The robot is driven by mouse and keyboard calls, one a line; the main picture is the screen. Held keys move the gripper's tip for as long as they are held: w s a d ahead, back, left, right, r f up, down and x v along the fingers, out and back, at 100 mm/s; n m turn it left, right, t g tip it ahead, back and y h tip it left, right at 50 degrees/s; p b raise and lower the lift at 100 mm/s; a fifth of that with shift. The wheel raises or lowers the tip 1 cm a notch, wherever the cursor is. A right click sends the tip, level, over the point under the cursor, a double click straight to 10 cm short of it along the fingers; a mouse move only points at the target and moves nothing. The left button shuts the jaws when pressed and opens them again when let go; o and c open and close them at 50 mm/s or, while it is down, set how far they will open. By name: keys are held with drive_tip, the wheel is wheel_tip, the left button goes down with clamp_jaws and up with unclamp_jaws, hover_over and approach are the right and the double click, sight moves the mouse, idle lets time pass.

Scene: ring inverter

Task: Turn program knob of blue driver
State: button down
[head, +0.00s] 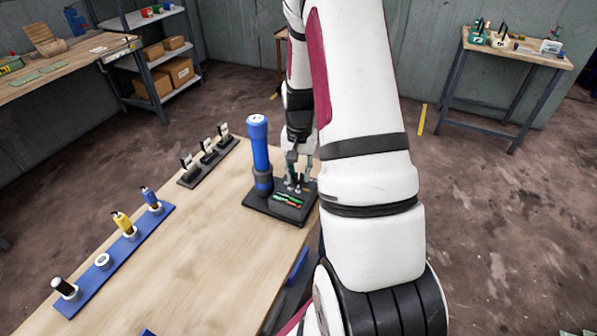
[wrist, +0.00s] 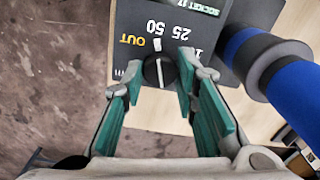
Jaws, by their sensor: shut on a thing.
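The blue driver (head: 260,145) stands upright in a black base (head: 262,208) at the far right corner of the wooden table. In the wrist view its blue and dark body (wrist: 290,88) lies at the right. The black program knob (wrist: 158,74) with a white pointer line is on the base's panel, which is marked OUT, 50, 25 and a partly hidden number. The pointer is near the OUT and 50 side. My gripper (wrist: 160,68) has its green-grey fingers on both sides of the knob, closed on it. In the head view my gripper (head: 299,166) is over the base, right of the driver.
A blue rack (head: 90,285) with several small tools lies along the table's left side. A dark rack (head: 205,168) with black and white pieces stands behind it. The wooden tabletop (head: 205,235) between them is clear. A side table (head: 515,52) stands at the back right.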

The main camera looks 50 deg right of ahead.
sight(299, 176)
drive_tip(key=c, duration=1.3)
unclamp_jaws()
wheel_tip(299, 176, up, 12)
drive_tip(key=shift+r, duration=0.1)
